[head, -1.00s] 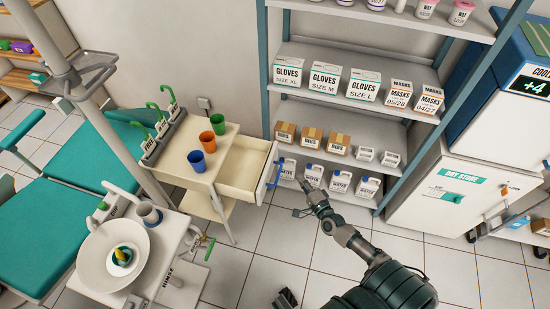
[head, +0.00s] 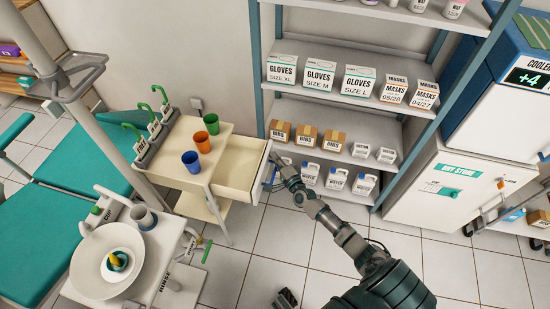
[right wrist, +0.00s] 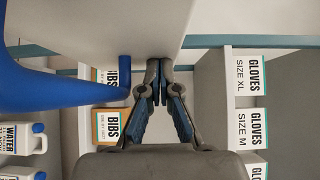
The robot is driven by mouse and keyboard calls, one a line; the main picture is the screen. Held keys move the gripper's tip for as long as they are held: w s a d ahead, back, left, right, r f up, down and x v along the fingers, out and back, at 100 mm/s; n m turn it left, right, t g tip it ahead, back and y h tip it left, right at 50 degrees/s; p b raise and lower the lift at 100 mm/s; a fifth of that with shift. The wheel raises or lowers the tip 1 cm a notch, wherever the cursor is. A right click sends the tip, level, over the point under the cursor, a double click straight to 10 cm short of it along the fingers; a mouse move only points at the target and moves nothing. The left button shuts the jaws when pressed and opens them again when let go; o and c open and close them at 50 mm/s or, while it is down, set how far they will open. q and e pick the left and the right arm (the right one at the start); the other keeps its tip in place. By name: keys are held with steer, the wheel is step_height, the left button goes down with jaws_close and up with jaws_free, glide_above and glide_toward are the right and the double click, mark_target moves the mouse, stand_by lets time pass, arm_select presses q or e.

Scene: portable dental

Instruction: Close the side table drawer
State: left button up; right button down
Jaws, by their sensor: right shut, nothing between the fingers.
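The side table (head: 172,165) is cream, and its drawer (head: 232,178) is pulled out to the right. The drawer front has a blue handle (head: 268,176), partly hidden by my right gripper. My right gripper (head: 276,160) is shut and empty at the outer face of the drawer front, beside the handle. In the right wrist view, the shut fingertips (right wrist: 160,66) are at the edge of the pale drawer front (right wrist: 110,25). The blue handle (right wrist: 60,88) fills the left there. I cannot tell whether the fingertips touch the front.
Blue (head: 191,161), orange (head: 202,141) and green (head: 211,123) cups stand on the table top. A shelf rack (head: 410,110) with boxes and water jugs stands behind my right arm. A teal dental chair (head: 85,175) and a basin unit (head: 107,262) are left. Floor in front is clear.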

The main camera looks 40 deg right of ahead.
mark_target(233, 159)
steer(key=shift+d+f, duration=0.15)
steer(key=shift+d, duration=0.2)
arm_select(q)
steer(key=shift+d, duration=0.4)
arm_select(e)
steer(key=shift+w, duration=0.1)
